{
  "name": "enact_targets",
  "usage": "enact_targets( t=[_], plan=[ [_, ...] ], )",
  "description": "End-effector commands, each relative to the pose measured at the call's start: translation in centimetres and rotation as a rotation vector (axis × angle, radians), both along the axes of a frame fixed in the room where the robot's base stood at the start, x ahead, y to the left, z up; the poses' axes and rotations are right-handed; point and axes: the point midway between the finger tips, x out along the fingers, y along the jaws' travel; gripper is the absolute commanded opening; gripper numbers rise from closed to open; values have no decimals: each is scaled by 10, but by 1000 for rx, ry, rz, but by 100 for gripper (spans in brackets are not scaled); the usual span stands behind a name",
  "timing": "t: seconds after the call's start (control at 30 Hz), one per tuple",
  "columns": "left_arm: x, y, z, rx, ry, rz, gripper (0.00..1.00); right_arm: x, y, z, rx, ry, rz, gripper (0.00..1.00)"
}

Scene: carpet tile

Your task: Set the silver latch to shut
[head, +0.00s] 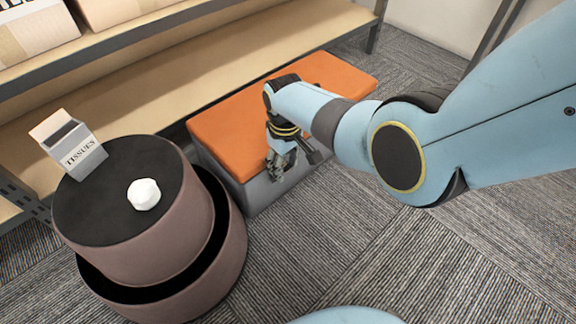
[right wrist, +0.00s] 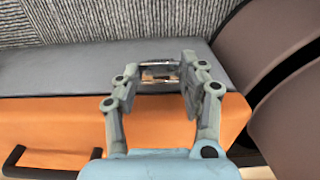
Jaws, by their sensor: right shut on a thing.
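A low grey box (head: 262,192) with an orange lid (head: 235,128) stands on the carpet in the head view. The lid lies down on the box. My right gripper (head: 277,168) reaches down at the box's grey front face. In the right wrist view, the silver latch (right wrist: 159,72) shows on the grey face, between the fingers of my right gripper (right wrist: 165,80). The gripper is shut on the latch. In the head view the fingers hide the latch, and its exact setting is hard to tell. My left gripper is not in view.
A round two-tier brown stand (head: 150,250) stands close left of the box, with a tissue box (head: 84,155) and a white lidded item (head: 144,194) on top. Wooden shelving (head: 200,75) runs behind. A black handle (right wrist: 18,160) shows in the right wrist view. Carpet in front is clear.

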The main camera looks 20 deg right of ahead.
Motion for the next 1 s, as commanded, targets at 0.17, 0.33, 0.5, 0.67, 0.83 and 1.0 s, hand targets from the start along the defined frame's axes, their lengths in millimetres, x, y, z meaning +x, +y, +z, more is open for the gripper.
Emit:
enact_targets(
  t=[0.17, 0.33, 0.5, 0.67, 0.83, 1.0],
  plan=[
    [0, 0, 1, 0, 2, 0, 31, 8, 2, 4, 3, -18, -1, 0],
    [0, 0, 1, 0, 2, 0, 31, 8, 2, 4, 3, -18, -1, 0],
    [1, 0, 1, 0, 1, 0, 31, 8, 2, 4, 4, -19, -1, 49],
    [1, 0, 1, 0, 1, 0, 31, 5, 1, 3, 2, -12, 0, 65],
    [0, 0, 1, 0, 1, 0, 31, 4, 1, 2, 2, -8, 0, 65],
    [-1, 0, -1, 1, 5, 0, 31, 4, 1, 7, 1, -9, 0, 65]
  ],
)
